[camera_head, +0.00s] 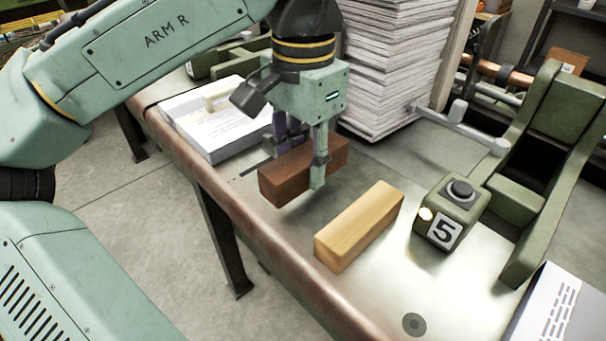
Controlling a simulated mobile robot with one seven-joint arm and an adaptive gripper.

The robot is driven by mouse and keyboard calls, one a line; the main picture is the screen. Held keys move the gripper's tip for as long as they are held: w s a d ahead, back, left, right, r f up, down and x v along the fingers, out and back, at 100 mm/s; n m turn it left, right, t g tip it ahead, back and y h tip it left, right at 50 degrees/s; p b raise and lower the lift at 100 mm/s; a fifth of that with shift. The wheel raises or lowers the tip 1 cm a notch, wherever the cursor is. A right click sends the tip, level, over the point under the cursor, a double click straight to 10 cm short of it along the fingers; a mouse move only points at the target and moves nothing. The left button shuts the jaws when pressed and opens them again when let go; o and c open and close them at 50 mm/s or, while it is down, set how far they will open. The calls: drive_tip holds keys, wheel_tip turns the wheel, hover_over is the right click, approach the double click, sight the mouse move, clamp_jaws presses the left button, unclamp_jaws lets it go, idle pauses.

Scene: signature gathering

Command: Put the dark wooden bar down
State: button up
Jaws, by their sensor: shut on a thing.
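The dark wooden bar (280,182) is reddish brown and sits between the fingers of my gripper (301,175), near the table's left edge. My gripper points down and is shut on the bar's long sides. One finger crosses the front of the bar and hides part of it. I cannot tell whether the bar's underside touches the table top or is a little above it. A light wooden bar (358,226) lies on the table to the right of the dark one, apart from it.
A tall stack of paper (395,60) stands behind my gripper. A low paper pile (215,125) lies to the left. A green box (452,210) marked 5, with a black button, stands right of the light bar. The metal table (400,290) is bare toward the front.

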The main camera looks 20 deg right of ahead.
sight(303, 179)
drive_tip(key=shift+f, duration=1.55)
drive_tip(key=shift+f, duration=0.2)
drive_tip(key=o, duration=1.2)
drive_tip(key=shift+c, duration=0.2)
wheel_tip(303, 179, up, 12)
drive_tip(key=shift+r+p, duration=0.25)
drive_tip(key=shift+p, duration=0.2)
